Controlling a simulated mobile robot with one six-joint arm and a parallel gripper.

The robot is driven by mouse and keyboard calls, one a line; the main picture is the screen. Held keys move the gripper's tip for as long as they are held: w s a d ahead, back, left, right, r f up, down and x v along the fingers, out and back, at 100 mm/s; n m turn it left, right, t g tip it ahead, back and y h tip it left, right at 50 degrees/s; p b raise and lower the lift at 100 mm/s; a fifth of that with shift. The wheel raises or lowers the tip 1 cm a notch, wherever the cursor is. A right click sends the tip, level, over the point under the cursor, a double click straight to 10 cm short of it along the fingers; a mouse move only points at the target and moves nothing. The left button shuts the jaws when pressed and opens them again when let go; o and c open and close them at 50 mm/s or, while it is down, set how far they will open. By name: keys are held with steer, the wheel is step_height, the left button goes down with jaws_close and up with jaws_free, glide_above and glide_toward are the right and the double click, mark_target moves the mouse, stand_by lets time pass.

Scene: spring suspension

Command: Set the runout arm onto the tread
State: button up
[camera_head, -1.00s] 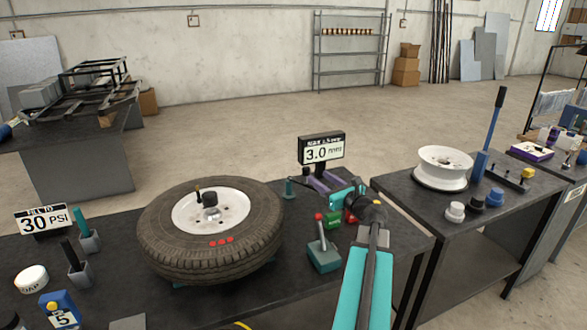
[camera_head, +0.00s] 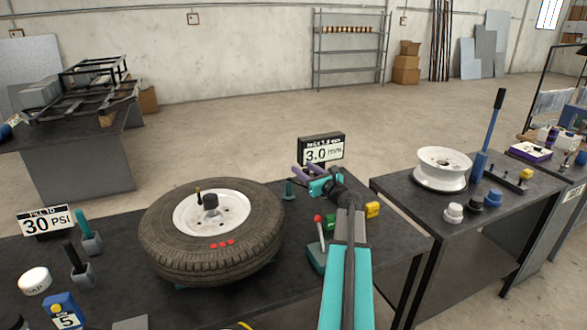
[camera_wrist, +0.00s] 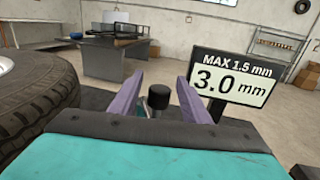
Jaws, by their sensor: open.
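The tyre (camera_head: 170,250) lies flat on the dark bench around a white rim, its tread facing outward; part of it shows at the left in the wrist view (camera_wrist: 40,105). A small teal upright piece (camera_head: 289,190), perhaps the runout arm, stands on the bench just right of the tyre. My gripper (camera_head: 299,174) is open beside the display, above the bench. In the wrist view, its purple fingers (camera_wrist: 160,82) stand either side of a black knob (camera_wrist: 158,97), apart from it. What lies below the knob is mostly hidden by my gripper.
The display (camera_head: 321,150) reads 3.0 mm; the wrist view shows MAX 1.5 mm above it. A teal box with a red-knobbed lever (camera_head: 319,232) and a yellow block (camera_head: 372,209) flank my arm. A 30 PSI sign (camera_head: 45,222) stands at the left.

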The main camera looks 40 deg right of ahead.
steer(key=shift+p+x, duration=0.3)
steer(key=shift+x, duration=1.45)
jaws_close()
